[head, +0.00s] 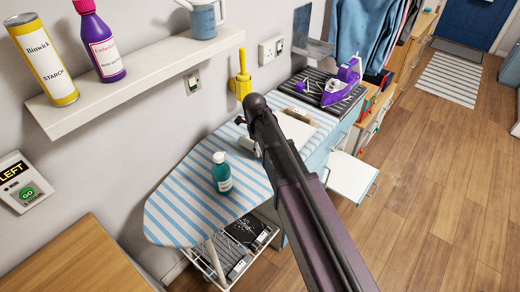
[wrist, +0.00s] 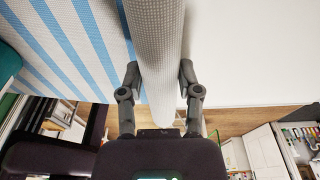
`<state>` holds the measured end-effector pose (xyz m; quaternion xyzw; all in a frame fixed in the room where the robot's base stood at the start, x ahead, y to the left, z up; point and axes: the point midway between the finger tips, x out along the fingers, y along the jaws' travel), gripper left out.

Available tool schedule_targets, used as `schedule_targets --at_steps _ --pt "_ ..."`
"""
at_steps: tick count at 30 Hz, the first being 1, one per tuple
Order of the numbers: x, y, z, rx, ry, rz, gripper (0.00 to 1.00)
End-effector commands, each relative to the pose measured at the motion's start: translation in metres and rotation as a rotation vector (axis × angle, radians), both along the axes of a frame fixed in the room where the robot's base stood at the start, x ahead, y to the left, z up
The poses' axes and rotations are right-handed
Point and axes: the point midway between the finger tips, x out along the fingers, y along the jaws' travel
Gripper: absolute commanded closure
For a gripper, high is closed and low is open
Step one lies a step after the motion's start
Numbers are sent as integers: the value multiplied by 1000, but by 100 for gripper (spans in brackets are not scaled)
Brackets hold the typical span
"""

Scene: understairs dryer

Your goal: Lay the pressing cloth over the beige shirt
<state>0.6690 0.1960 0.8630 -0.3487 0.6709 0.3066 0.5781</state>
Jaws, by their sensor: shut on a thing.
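A pale textured cloth roll, which looks like the pressing cloth (wrist: 155,50), lies between the two fingers of my gripper (wrist: 160,76), which is shut on it. In the head view one end of the cloth (head: 247,147) shows left of my arm; my arm hides the fingers there. A flat cream-white piece, probably the beige shirt (head: 302,131), lies on the ironing board (head: 180,205), partly behind my arm. A pale flat surface right of the roll in the wrist view (wrist: 240,55) seems to be the same piece.
A purple iron (head: 343,84) rests on a dark striped mat beyond. A shelf (head: 140,85) with a starch can and purple bottle overhangs at upper left. Wooden floor is clear at right.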

Motion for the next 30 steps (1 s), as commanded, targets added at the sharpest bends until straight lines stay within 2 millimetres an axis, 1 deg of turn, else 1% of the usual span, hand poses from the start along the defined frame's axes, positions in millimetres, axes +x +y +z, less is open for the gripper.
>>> schedule_targets --at_steps 2,3,5,6,7,23,26,30 --pt "0 0 0 0 0 0 100" --pt "0 0 0 0 0 0 46" --pt "0 0 0 0 0 0 29" --pt "0 0 0 0 0 1 17" --pt "0 0 0 0 0 1 15" --pt "0 1 0 0 0 2 15" --pt "0 1 2 0 0 2 15" --pt "0 1 11 0 0 2 15"
